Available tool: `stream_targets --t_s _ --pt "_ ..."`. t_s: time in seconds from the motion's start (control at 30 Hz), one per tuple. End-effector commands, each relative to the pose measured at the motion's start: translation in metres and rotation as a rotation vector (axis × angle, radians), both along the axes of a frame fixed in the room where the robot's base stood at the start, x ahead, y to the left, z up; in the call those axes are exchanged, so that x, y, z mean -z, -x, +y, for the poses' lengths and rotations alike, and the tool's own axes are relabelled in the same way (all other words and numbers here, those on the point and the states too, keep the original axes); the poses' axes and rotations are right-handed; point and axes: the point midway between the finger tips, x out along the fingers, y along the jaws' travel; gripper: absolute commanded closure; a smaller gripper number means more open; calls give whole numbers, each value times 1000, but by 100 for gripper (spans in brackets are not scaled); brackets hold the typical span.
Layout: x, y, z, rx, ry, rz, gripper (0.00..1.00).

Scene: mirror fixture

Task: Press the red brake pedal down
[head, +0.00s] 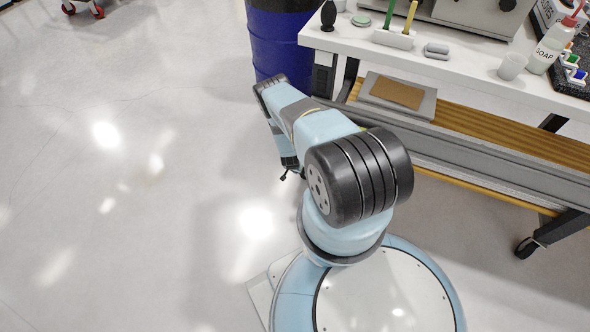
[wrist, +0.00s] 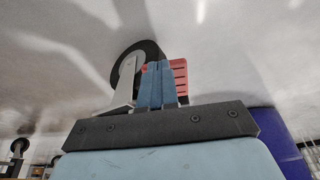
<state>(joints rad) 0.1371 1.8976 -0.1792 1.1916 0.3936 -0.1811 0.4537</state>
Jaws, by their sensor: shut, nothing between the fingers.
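The red brake pedal (wrist: 180,72) shows in the wrist view as a ribbed red plate beside a black caster wheel (wrist: 148,50) with a grey metal fork (wrist: 124,88). My gripper (wrist: 158,64) has its two blue fingers together and empty. The fingertips overlap the left part of the pedal in the picture, and a small red patch shows left of them. I cannot tell whether they touch the pedal. In the head view, only a small dark part of my gripper (head: 287,174) shows below the arm. The pedal is hidden there.
A white workbench (head: 460,68) with a wooden lower shelf (head: 480,125) stands at the right. Another caster (head: 526,247) is under its right leg. A blue barrel (head: 275,45) stands behind my arm and shows in the wrist view (wrist: 282,140).

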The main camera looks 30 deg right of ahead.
Motion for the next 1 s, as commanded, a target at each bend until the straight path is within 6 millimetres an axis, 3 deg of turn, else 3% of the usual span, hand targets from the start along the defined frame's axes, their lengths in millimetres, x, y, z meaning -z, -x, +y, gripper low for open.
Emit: stream_targets --t_s 0.37,1.0 --pt "5 1 2 -1 -1 1 100" --pt "-12 1 2 -1 0 -1 100"
